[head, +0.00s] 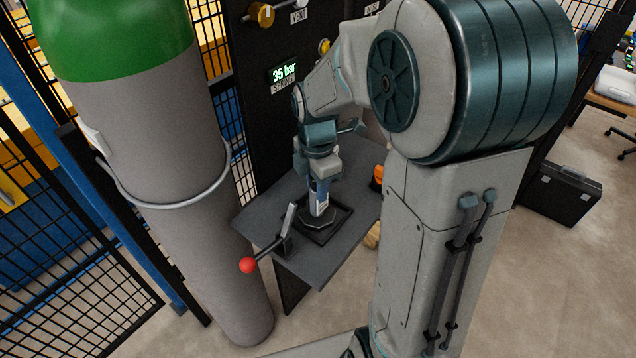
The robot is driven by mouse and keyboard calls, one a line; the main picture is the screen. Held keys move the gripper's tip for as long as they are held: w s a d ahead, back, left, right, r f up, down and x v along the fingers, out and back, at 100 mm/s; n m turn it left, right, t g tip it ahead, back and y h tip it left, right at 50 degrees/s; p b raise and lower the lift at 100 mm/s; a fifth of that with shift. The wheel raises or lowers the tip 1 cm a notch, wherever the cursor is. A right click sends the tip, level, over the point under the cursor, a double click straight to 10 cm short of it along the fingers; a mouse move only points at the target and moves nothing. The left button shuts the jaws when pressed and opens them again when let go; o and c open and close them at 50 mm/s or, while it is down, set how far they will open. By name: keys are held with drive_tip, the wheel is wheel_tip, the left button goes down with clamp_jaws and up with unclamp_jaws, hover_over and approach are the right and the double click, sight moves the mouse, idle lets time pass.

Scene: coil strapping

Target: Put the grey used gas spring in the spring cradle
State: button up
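My gripper (320,197) points down over the small dark table (263,222), left of my large arm link. Directly below it, a short grey round body (318,221) stands inside a dark square-rimmed holder (345,216). The grey body may be the used gas spring, but it is small and partly covered by my gripper. I cannot tell whether the fingers are closed on it. I cannot tell for sure which thing is the spring cradle.
A lever with a red knob (248,265) is at the table's front edge. A green-topped grey gas cylinder (160,130) stands left. A black panel behind has a display reading 35 bar (284,72). An orange object (377,177) is partly hidden by my arm.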

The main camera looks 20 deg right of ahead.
drive_tip(key=o, duration=0.3)
wheel_tip(320, 180, up, 12)
drive_tip(key=shift+r, duration=0.1)
drive_tip(key=shift+s+m, duration=0.3)
drive_tip(key=shift+m, duration=0.1)
drive_tip(key=shift+s+d+f+m+t, duration=0.1)
drive_tip(key=shift+s+f+m+t, duration=0.55)
drive_tip(key=shift+s+m, duration=2.15)
drive_tip(key=shift+s+a+f+m+t, duration=0.1)
drive_tip(key=shift+s+f+m+t, duration=0.25)
drive_tip(key=shift+s+f+m, duration=2.2)
drive_tip(key=shift+s+d+r+m+t, duration=0.1)
drive_tip(key=shift+s+r+m+t, duration=0.75)
drive_tip(key=shift+m, duration=3.7)
drive_tip(key=shift+s+r+g, duration=0.1)
drive_tip(key=shift+s+g, duration=0.25)
drive_tip(key=shift+s, duration=0.25)
